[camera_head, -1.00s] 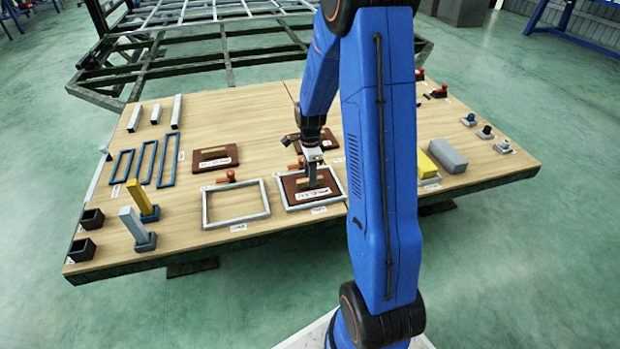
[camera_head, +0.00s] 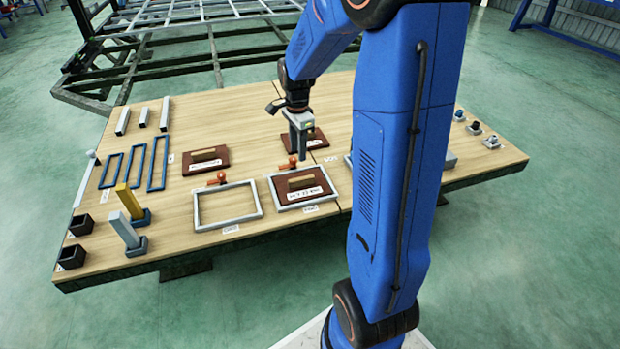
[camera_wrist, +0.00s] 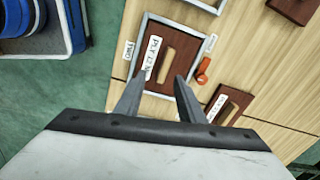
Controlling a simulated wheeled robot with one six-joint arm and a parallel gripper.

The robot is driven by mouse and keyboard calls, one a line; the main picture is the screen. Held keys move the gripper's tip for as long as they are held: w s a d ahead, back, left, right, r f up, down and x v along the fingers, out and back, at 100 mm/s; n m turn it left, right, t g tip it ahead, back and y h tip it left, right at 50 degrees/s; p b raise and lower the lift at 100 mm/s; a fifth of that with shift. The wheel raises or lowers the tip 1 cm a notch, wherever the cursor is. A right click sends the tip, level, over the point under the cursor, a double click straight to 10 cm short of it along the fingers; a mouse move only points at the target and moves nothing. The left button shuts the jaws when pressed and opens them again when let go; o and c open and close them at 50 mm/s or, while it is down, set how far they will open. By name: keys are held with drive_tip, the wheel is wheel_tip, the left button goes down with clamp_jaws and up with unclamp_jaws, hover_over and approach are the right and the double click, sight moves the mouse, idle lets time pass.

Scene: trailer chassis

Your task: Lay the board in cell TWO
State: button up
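A brown board (camera_head: 299,188) with a wooden handle and a white label lies flat inside the right grey frame (camera_head: 262,190). It also shows inside its frame in the wrist view (camera_wrist: 153,42). The left grey frame (camera_head: 198,210) is empty. Two more brown boards lie on the table, one at the left (camera_head: 205,152) and one behind my gripper (camera_head: 319,137).
Orange clamps (camera_head: 291,163) stand at the back edges of both frames. Blue rectangular frames (camera_head: 152,163), upright posts (camera_head: 124,231) and black square sockets (camera_head: 71,257) are at the left. Small grey parts (camera_head: 491,142) are at the right. A dark metal chassis (camera_head: 150,57) is behind the table.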

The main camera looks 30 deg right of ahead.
drive_tip(key=s+a+r+n+t, duration=0.2)
drive_tip(key=s+a+r+n, duration=0.7)
drive_tip(key=s+r, duration=0.3)
drive_tip(key=s+a+n+t, duration=0.1)
drive_tip(key=s+a+n, duration=0.1)
drive_tip(key=s+n, duration=0.3)
drive_tip(key=s+a+n+t, duration=0.1)
drive_tip(key=s+n, duration=0.4)
drive_tip(key=s, duration=0.6)
drive_tip(key=shift+a+r, duration=0.3)
drive_tip(key=shift+a, duration=0.45)
